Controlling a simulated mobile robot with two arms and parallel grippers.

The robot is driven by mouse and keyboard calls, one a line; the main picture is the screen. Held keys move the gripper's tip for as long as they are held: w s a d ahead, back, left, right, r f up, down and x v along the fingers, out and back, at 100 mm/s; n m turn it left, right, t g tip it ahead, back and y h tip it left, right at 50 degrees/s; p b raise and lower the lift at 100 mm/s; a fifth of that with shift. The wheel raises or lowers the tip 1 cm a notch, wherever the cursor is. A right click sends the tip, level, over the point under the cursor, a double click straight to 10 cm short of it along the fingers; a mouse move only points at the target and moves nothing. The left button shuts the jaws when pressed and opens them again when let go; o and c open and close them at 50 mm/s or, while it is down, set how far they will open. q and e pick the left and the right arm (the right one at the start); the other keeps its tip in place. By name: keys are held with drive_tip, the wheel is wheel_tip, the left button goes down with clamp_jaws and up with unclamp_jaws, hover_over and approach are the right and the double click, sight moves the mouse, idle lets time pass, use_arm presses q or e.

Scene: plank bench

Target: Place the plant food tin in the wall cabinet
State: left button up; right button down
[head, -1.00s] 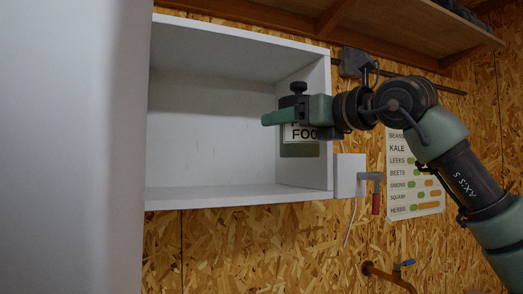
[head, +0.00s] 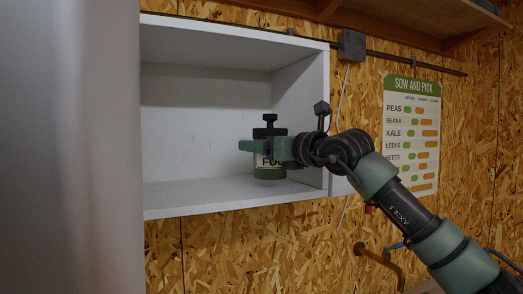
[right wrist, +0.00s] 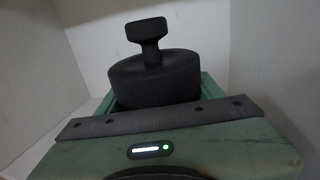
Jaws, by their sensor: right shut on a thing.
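The plant food tin (head: 269,174) is dark green with a pale label, a black lid and a knob on top. It is upright inside the open white wall cabinet (head: 200,195), toward the right side and low, near the cabinet floor. I cannot tell if its base touches the floor. My right gripper (head: 262,146) is shut on the tin's upper part and partly hides the label. In the right wrist view the black lid and knob (right wrist: 152,75) stand between the green jaws. My left gripper is not in view.
The cabinet's right wall (head: 301,120) is close beside my right gripper. The cabinet's left part is empty. A tall pale panel (head: 70,150) fills the left foreground. A wooden shelf (head: 400,20) is above right, and a planting chart (head: 411,130) hangs on the chipboard wall.

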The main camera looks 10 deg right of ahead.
drive_tip(key=shift+w+a+f+p, duration=0.15)
drive_tip(key=shift+f+p, duration=0.5)
drive_tip(key=shift+p, duration=0.1)
drive_tip(key=shift+w+f, duration=0.1)
drive_tip(key=shift+f, duration=0.2)
drive_tip(key=shift+f, duration=0.1)
drive_tip(key=shift+c, duration=1.3)
unclamp_jaws()
drive_tip(key=shift+f, duration=0.1)
